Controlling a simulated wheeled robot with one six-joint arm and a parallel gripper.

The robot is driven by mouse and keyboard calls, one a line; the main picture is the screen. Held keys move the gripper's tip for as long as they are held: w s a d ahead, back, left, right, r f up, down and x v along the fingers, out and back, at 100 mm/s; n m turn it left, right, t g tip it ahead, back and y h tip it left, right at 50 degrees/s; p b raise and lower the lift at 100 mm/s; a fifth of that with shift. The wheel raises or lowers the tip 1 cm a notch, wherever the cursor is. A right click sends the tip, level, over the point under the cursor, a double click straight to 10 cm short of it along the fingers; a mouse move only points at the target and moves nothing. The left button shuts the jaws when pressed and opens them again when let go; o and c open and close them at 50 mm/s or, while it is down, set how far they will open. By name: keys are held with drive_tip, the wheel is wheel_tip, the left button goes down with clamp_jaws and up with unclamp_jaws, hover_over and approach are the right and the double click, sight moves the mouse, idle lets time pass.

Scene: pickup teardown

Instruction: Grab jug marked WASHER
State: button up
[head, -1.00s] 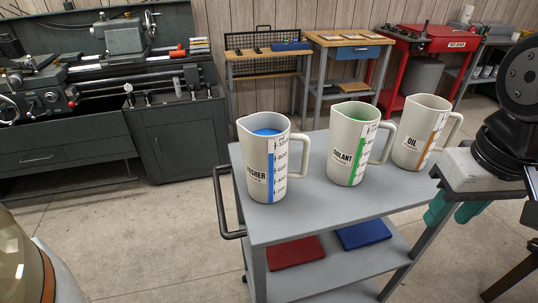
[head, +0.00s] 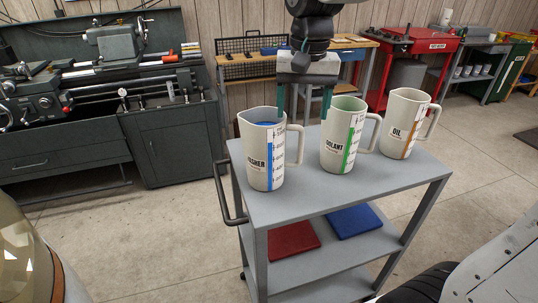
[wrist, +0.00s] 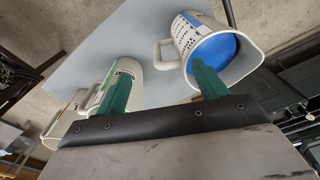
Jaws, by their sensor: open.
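The WASHER jug (head: 256,165) is a cream jug with a blue stripe and blue liquid, its label partly readable. It stands upright at the left end of the grey cart, handle to the right. My gripper (head: 303,112) is open and empty, pointing down behind and above the jug's handle side. One finger shows near the jug's right rim, the other near the green-striped jug. In the wrist view the WASHER jug (wrist: 187,30) is at upper right; one finger (wrist: 205,78) overlaps its blue opening, and the handle appears between the fingers. I cannot tell whether anything touches.
The cart top (head: 300,197) also holds a green-striped jug marked "OLANT" (head: 334,148) in the middle and an OIL jug (head: 398,125) at right. A red item (head: 292,240) and a blue item (head: 354,221) lie on the lower shelf. The cart's front top is clear.

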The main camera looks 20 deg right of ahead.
sight(275, 151)
drive_tip(key=shift+w+a+f+g, duration=0.15)
drive_tip(key=shift+w, duration=0.3)
drive_tip(key=shift+w+a+f+g, duration=0.15)
drive_tip(key=shift+w, duration=0.3)
drive_tip(key=shift+f, duration=0.3)
drive_tip(key=shift+m, duration=0.3)
wheel_tip(275, 151, down, 7)
drive_tip(key=shift+w+a+f, duration=0.1)
drive_tip(key=shift+f, duration=0.05)
clamp_jaws()
